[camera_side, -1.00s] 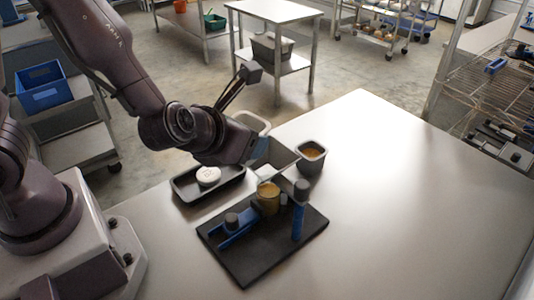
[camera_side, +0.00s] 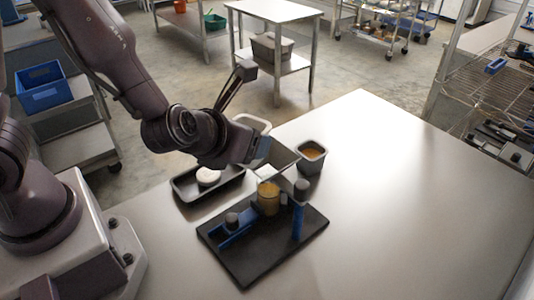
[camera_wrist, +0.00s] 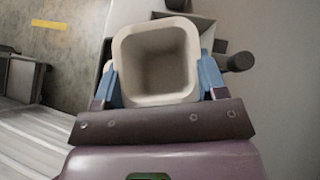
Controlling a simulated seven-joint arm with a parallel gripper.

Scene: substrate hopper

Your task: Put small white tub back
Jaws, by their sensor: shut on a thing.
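The small white tub (camera_wrist: 157,68) is squarish and open-topped. It looks empty in the wrist view. My gripper (camera_wrist: 160,84) is shut on it, with a blue finger on each side. In the side view my gripper (camera_side: 262,148) is raised, and the tub's pale rim (camera_side: 258,122) shows behind it. Most of the tub is hidden there. A grey open hopper (camera_side: 283,157) stands just right of my gripper, above an amber jar (camera_side: 268,201) on a black base (camera_side: 250,265). I cannot tell whether the tub touches the hopper.
A black tray (camera_side: 188,198) with a round white thing (camera_side: 208,176) lies left of the base. A dark tub with amber contents (camera_side: 310,157) stands behind the hopper. Blue posts (camera_side: 298,220) with dark knobs rise from the base. The table's right side (camera_side: 420,200) is clear.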

